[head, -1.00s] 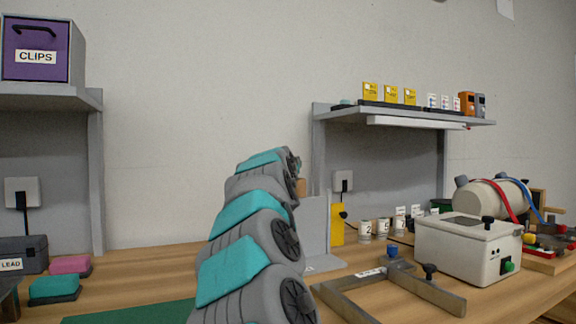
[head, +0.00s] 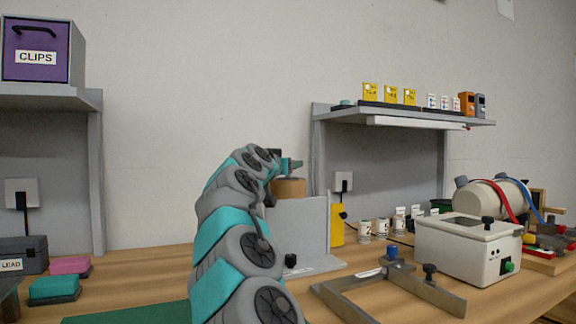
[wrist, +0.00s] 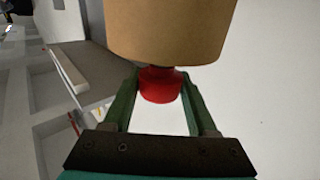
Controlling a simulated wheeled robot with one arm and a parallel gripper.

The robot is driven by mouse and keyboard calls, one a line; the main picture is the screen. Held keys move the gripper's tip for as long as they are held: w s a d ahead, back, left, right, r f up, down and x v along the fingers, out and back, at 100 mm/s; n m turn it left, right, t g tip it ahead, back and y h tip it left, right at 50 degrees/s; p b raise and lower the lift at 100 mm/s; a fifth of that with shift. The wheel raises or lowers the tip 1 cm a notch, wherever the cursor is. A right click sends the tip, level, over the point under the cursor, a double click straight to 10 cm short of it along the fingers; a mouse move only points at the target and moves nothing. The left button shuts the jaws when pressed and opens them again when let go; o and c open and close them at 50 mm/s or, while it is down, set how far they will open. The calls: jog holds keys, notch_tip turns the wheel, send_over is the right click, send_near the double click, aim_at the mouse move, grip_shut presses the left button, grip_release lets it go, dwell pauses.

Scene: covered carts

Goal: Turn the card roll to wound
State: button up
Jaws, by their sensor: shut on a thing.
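The card roll (head: 290,187) is a tan cylinder at the top of an upright grey plate (head: 297,225) in the head view. My arm hides its left part. In the wrist view the card roll (wrist: 170,30) fills the top middle, with a red knob (wrist: 160,88) at its near end. My gripper (wrist: 160,78) has its green fingers on either side of the red knob and is shut on it. In the head view my wrist is beside and above the roll, and the fingers are hard to make out. No winding mark is readable.
A grey metal frame (head: 385,290) and a cream box (head: 467,250) stand to the right. Several small white cups stand behind. A shelf (head: 400,113) hangs at the back right. Bare wood lies in front of the plate.

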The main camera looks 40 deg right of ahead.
jog(key=o, duration=1.4)
jog(key=shift+c, duration=0.2)
jog(key=shift+a, duration=0.1)
jog(key=shift+b+v, duration=0.9)
jog(key=shift+v, duration=2.9)
